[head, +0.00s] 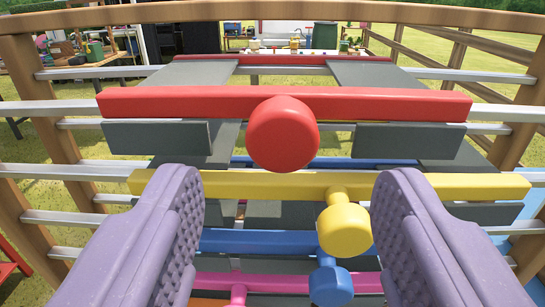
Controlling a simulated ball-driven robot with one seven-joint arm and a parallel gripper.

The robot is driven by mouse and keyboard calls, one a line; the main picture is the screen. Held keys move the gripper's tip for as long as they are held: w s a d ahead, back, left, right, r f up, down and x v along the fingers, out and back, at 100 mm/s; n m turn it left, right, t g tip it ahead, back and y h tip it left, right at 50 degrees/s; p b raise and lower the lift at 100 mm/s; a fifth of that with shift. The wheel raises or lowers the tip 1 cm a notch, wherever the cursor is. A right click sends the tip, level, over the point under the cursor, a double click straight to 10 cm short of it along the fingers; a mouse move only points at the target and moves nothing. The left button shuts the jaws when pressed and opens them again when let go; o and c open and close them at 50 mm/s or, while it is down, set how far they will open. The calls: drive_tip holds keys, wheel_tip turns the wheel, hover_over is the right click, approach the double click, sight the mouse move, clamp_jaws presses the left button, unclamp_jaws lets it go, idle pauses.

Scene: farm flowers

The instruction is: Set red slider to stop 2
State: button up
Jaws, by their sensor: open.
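The red slider is a long red bar (200,103) with a large round red knob (283,134) at its middle. It lies across the upper part of the head view, on silver rails. My gripper (285,215) is open, with two purple padded fingers at the lower left and lower right. The red knob shows beyond the fingertips and above the gap between them, and neither finger touches it. No stop numbers can be read.
A yellow bar (262,184) with a yellow knob (344,229), a blue bar (255,240) with a blue knob (330,284), and a pink bar (290,283) lie below the red one. A wooden frame (270,15) surrounds the rails (475,76). Cluttered tables stand on grass behind.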

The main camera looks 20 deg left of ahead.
sight(279, 140)
drive_tip(key=x, duration=0.7)
drive_tip(key=shift+w+a, duration=0.1)
drive_tip(key=shift+w, duration=0.1)
drive_tip(key=shift+c, duration=0.3)
drive_tip(key=shift+a+b, duration=0.1)
drive_tip(key=shift+b, duration=0.25)
clamp_jaws()
